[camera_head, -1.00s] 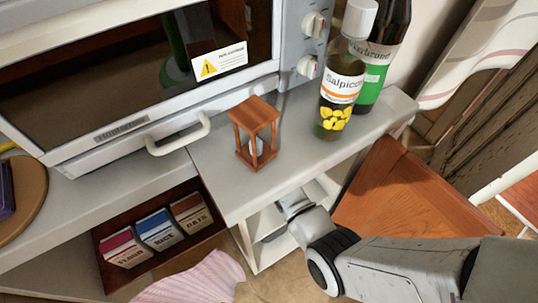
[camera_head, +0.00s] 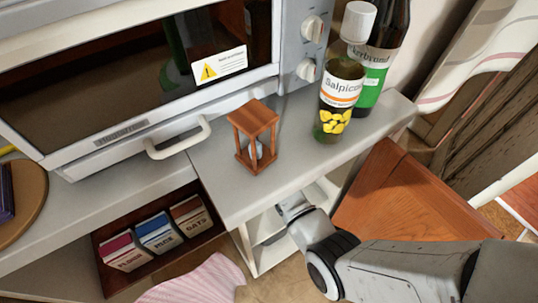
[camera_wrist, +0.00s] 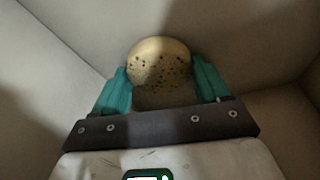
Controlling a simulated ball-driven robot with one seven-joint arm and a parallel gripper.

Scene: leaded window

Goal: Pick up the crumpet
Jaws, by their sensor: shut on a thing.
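The crumpet (camera_wrist: 159,64) is a round, tan disc with dark pores, seen in the wrist view at upper middle. My gripper (camera_wrist: 160,78) has teal fingers on either side of it and is shut on it. Pale walls surround the gripper in that view, and I cannot tell whether the crumpet touches any surface. In the head view my arm reaches into the white shelf under the counter. The gripper and crumpet are hidden there.
The grey counter (camera_head: 232,198) overhangs the white shelf (camera_head: 262,252). On it stand a wooden hourglass (camera_head: 243,153), a Salpicon bottle (camera_head: 338,100) and a dark green-labelled bottle (camera_head: 383,65). A toaster oven (camera_head: 100,140) is at left. A wooden chair (camera_head: 400,205) stands close at right.

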